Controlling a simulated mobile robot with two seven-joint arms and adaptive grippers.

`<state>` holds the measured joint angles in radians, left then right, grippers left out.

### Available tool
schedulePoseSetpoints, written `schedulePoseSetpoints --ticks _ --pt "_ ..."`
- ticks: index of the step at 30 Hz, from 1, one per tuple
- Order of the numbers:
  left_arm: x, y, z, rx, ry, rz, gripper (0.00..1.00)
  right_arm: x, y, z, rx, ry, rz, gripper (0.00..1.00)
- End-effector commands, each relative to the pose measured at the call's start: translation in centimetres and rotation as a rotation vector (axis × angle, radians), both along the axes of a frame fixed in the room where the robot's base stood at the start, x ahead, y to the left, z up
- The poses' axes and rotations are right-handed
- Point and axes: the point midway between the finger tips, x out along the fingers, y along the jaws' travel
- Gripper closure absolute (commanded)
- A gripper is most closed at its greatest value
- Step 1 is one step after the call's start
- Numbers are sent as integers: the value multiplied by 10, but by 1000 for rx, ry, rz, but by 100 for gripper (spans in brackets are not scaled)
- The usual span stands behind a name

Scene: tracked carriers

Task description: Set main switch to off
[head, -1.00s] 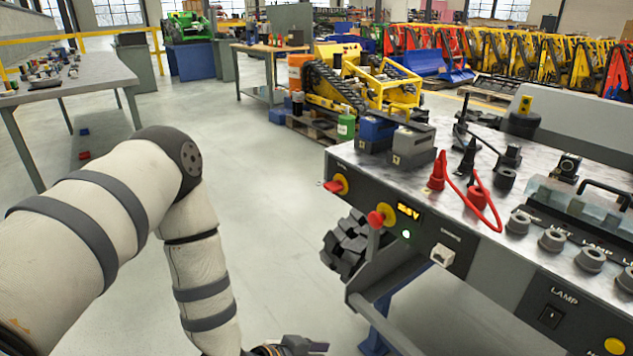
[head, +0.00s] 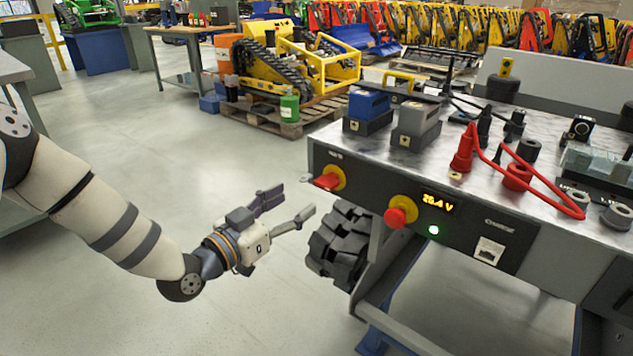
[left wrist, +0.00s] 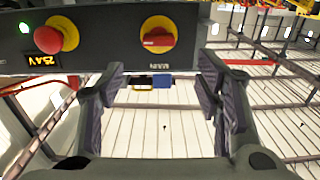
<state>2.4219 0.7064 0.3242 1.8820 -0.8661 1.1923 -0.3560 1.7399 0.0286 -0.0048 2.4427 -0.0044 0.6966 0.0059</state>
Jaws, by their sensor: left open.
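The main switch (head: 330,180) is a red rotary handle on a yellow round plate, at the left end of the dark front panel. The handle looks roughly horizontal. It also shows in the left wrist view (left wrist: 158,38), its bar lying across the yellow plate. My left gripper (head: 290,205) is open and empty, just left of and slightly below the switch in the head view, apart from it. In the left wrist view its two fingers (left wrist: 160,75) point toward the panel with the switch between and beyond the tips. My right gripper is not in view.
A red mushroom button (head: 398,215) on a yellow ring sits right of the switch. Beside it are a lit voltage display (head: 437,202) and a green lamp (head: 433,230). A black tracked wheel (head: 340,245) is below the panel.

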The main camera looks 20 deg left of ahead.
Motion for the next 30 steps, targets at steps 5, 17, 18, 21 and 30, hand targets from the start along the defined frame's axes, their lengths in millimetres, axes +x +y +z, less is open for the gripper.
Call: schedulePoseSetpoints --ticks 5,17,18,21,30 --pt "43 -17 -3 2 2 -2 42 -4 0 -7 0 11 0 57" --pt "97 -35 -2 -2 4 1 42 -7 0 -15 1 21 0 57" --pt "97 -36 -1 -2 4 1 42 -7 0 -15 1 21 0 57" --pt "97 -36 -1 -2 5 1 42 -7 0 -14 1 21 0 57" --pt "97 -36 -1 -1 5 1 90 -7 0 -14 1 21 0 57"
